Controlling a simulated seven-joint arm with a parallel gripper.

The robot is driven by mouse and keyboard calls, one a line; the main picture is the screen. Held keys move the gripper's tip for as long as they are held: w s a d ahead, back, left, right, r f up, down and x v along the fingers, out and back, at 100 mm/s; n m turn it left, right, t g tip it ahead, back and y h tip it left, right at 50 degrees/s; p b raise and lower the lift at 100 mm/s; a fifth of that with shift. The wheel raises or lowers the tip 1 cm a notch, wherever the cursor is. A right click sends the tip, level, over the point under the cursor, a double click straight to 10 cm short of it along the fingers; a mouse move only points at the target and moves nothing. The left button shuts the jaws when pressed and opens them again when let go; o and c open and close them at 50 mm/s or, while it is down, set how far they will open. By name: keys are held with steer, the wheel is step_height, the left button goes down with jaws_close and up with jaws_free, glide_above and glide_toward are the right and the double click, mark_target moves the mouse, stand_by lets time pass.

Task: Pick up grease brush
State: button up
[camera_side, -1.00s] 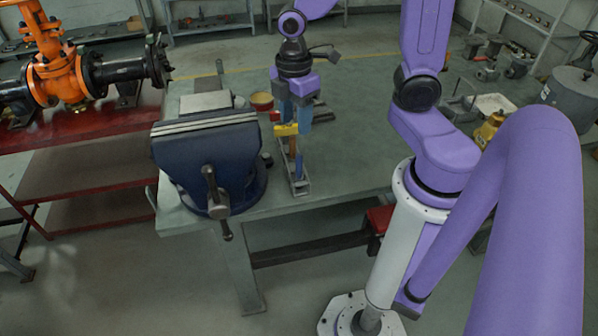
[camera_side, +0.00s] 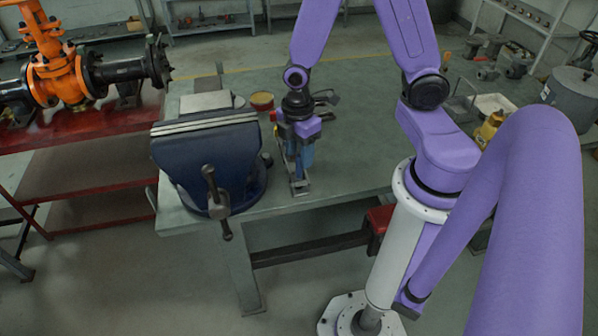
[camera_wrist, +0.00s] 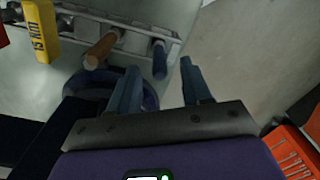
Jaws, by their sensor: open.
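A narrow metal tool rack (camera_side: 300,188) stands on the workbench beside the vise; it also shows in the wrist view (camera_wrist: 120,22). It holds a wooden handle (camera_wrist: 101,50), a blue handle (camera_wrist: 160,60) and a yellow tool (camera_wrist: 42,30) with dark lettering. Only handle ends show, so I cannot tell for certain which one is the grease brush. My gripper (camera_wrist: 158,70) is open, pointing down at the rack. In the wrist view the blue handle appears between the fingertips, the wooden one left of them. In the side view my gripper (camera_side: 303,162) hides most of the tools.
A large blue vise (camera_side: 205,155) stands close to the left of the rack. A round tin (camera_side: 261,101) sits behind it on the workbench (camera_side: 360,165). The bench right of the rack is clear. An orange valve (camera_side: 65,78) stands on a red table at the left.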

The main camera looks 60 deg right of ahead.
steer(key=shift+f, duration=1.25)
jaws_close()
steer(key=shift+r, duration=0.1)
steer(key=shift+r, duration=4.9)
